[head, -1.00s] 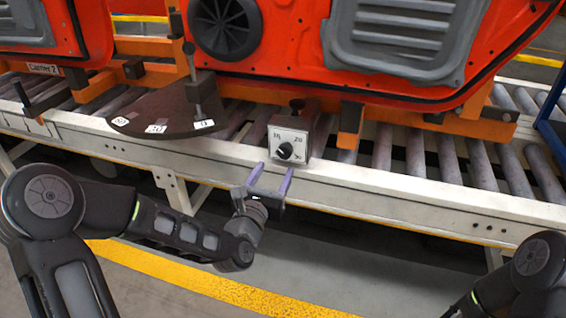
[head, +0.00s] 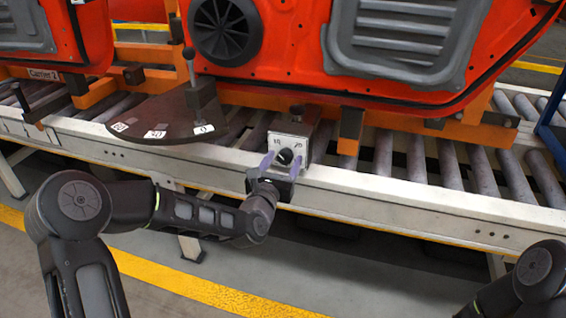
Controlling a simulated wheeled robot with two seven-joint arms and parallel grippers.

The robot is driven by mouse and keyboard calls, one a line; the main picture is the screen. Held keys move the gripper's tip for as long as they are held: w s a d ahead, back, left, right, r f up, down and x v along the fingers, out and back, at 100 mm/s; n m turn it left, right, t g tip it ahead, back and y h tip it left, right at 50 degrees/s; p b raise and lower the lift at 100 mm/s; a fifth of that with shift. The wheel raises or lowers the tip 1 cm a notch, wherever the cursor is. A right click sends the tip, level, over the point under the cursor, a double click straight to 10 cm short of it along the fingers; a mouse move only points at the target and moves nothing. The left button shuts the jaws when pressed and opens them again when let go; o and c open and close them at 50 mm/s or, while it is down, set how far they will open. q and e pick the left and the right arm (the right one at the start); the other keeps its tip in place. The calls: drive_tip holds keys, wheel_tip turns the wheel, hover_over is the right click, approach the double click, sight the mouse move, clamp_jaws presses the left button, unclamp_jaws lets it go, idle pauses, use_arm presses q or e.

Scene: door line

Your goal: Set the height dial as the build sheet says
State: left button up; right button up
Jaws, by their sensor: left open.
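The height dial is a black knob (head: 285,157) on a small white plate (head: 290,143) on the conveyor's front rail. The plate's upper marks read 10 and 20; its lower part is partly hidden by my gripper. The knob's pointer direction is too small to tell. My left gripper (head: 281,165) is open, with its two purple fingers on either side of the knob. I cannot tell whether they touch it. My right gripper is out of view; only part of my right arm shows at the lower right. No build sheet is seen.
A dark fan-shaped plate (head: 150,112) with white number tags and an upright lever (head: 190,72) is left of the dial. Red door panels (head: 300,55) hang on orange carriers (head: 480,127) above the rollers (head: 417,158). The floor in front is free.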

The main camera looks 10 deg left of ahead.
use_arm(q)
clamp_jaws()
idle(0.6)
